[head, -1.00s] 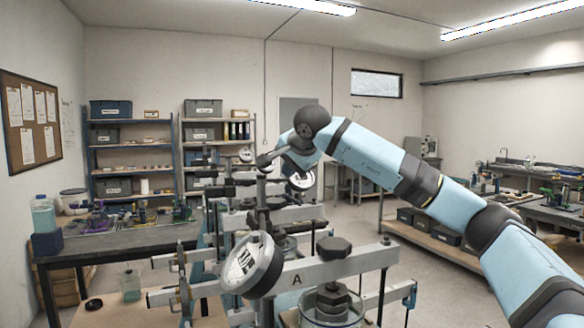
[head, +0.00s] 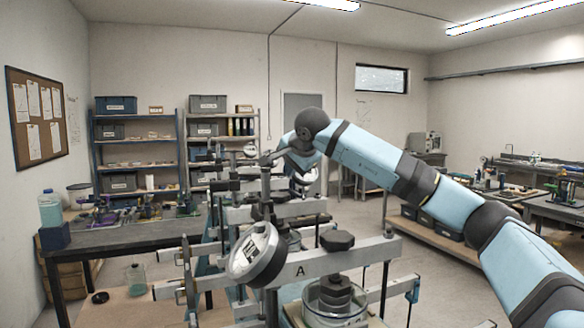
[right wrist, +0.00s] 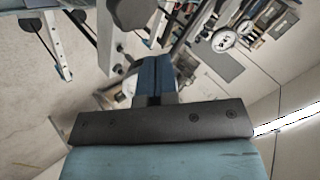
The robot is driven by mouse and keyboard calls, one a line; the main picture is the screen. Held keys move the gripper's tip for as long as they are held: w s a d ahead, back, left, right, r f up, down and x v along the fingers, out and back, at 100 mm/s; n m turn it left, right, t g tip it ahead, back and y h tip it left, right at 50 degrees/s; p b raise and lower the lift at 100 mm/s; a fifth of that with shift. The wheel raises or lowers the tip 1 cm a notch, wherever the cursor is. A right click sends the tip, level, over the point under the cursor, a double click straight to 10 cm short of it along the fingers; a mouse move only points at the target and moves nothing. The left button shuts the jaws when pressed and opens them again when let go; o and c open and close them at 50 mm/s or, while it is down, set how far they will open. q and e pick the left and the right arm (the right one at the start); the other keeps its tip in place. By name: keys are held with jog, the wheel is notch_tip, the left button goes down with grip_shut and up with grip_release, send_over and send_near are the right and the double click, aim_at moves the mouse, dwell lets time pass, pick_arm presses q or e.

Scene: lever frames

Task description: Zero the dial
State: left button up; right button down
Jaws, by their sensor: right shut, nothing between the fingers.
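A round white-faced dial (head: 257,253) with a dark rim is mounted on the nearest lever frame (head: 340,261), marked A. It is tilted and faces left; its markings are too small to read. Other dials show farther back, one partly behind my right arm (head: 303,182) and one beyond it (head: 249,150). My right gripper (head: 268,159) is above and behind the near dial, close to the top of a dark post; I cannot tell whether it touches. In the right wrist view its blue fingers (right wrist: 156,66) are shut and empty. My left gripper is not in view.
A glass vessel (head: 334,304) with dark stacked weights stands under the near beam. More lever frames stand in a row behind. A grey workbench (head: 110,236) is at the left, with a bottle (head: 50,210). Open floor lies to the right, before another bench (head: 440,237).

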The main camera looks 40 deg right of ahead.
aim_at(302, 182)
jog(key=shift+s+d+f, duration=0.15)
jog(key=shift+s+f, duration=0.05)
jog(key=shift+f, duration=0.4)
jog(key=shift+s+d+f, duration=0.15)
jog(key=shift+s+f, duration=0.4)
jog(key=shift+s, duration=0.05)
jog(key=shift+s+d+f, duration=0.3)
jog(key=shift+s+f, duration=0.15)
jog(key=shift+s, duration=0.05)
jog(key=shift+s+d+f, duration=0.1)
jog(key=shift+s+f, duration=0.05)
jog(key=shift+s, duration=0.05)
dwell(0.4)
jog(key=shift+s+f, duration=0.15)
jog(key=shift+f, duration=0.05)
jog(key=shift+s+a+r, duration=0.3)
jog(key=shift+s+r, duration=0.05)
jog(key=shift+r, duration=0.15)
jog(key=p+v, duration=0.2)
jog(key=v, duration=0.2)
jog(key=shift+r, duration=0.3)
